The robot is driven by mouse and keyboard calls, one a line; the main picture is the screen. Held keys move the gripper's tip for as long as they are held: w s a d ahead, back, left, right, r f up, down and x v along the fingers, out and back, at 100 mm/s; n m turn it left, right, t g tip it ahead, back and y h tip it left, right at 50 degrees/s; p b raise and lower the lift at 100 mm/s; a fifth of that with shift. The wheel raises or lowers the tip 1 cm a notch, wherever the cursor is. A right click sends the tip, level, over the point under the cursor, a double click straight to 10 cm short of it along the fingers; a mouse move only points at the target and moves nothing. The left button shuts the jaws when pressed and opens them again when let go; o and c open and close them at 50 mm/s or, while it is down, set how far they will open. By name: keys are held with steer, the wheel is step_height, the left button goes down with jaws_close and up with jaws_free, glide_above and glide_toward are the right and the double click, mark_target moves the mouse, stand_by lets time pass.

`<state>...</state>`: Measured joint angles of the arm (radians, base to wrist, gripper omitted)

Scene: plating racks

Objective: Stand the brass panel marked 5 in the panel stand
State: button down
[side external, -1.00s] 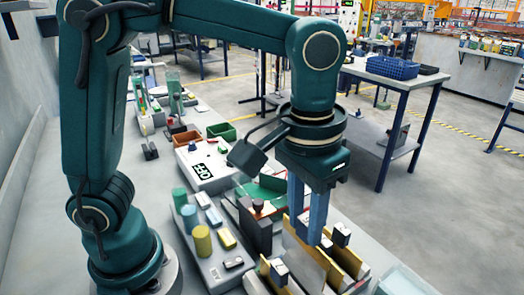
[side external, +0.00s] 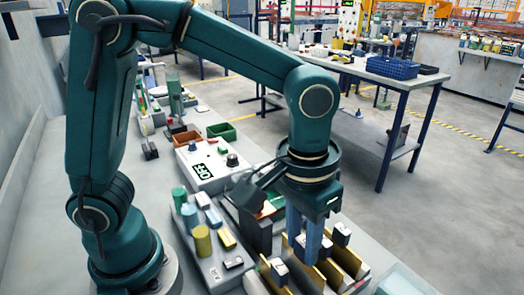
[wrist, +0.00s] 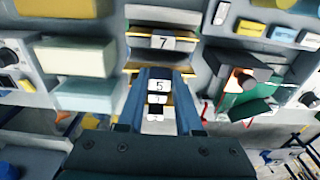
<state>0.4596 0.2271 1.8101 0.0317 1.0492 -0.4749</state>
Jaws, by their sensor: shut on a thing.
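The brass panel marked 5 (wrist: 159,86) shows its white label between the two blue fingers in the wrist view. My gripper (side external: 304,250) is shut on it, pointing down over a row of brass panels at the lower right of the side view. The held panel stands upright and low among this row; its lower edge is hidden, so I cannot tell how deep it sits. A panel marked 7 (wrist: 163,42) stands ahead of it in the wrist view. The panel stand (side external: 338,281) is mostly covered by the panels and their clips.
Neighbouring brass panels stand close on both sides of my fingers. A tray with yellow and green cylinders (side external: 202,241) lies to the left. A white box with knobs (side external: 205,168) and a green bin (side external: 222,131) are further back.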

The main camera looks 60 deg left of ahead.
steer(key=shift+f, duration=0.95)
steer(key=shift+f, duration=0.1)
steer(key=c, duration=0.5)
jaws_free()
steer(key=shift+s+r, duration=0.15)
steer(key=shift+r, duration=2.45)
